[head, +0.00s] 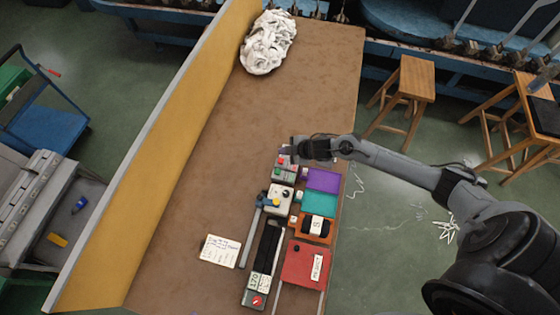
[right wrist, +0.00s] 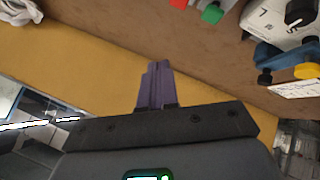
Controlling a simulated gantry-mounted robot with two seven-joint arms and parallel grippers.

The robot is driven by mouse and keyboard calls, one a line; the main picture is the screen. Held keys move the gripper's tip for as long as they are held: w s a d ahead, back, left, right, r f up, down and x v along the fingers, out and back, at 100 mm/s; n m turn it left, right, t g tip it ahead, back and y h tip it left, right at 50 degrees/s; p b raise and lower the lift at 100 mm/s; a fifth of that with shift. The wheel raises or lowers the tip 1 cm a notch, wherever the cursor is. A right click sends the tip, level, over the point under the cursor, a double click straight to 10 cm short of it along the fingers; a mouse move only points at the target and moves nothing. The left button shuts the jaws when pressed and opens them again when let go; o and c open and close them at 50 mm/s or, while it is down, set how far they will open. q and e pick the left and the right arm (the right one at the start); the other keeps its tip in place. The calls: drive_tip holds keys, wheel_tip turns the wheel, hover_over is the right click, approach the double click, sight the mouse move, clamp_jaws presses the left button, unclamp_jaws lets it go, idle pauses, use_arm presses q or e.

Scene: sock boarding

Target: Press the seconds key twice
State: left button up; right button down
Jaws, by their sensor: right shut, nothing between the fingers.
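A white timer-like unit (head: 280,203) sits on the brown table, with a dark knob, a blue part and a yellow part. In the right wrist view the unit (right wrist: 279,22) shows at the upper right, with a blue key (right wrist: 272,55) and a yellow key (right wrist: 306,70). I cannot read which key is the seconds key. My right gripper (head: 296,148) is above the far end of the row, beyond the unit and close to a grey box with red and green buttons (head: 286,168). Its fingers (right wrist: 155,85) are together and empty, apart from any key. My left gripper is not in view.
Purple (head: 323,180), teal (head: 318,204), orange (head: 300,228) and red (head: 306,263) trays line the table's right side. A written card (head: 220,251) lies left of the row. A tall yellow panel (head: 150,160) borders the table's left. A crumpled white heap (head: 268,43) lies far back.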

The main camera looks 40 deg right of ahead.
drive_tip(key=shift+w+d+r, duration=0.25)
drive_tip(key=shift+w+r, duration=0.45)
drive_tip(key=shift+w, duration=0.2)
drive_tip(key=b, duration=0.7)
hover_over(283, 162)
wheel_tip(283, 162, down, 7)
drive_tip(key=shift+w, duration=0.1)
drive_tip(key=shift+f+b, duration=0.55)
drive_tip(key=shift+f, duration=0.3)
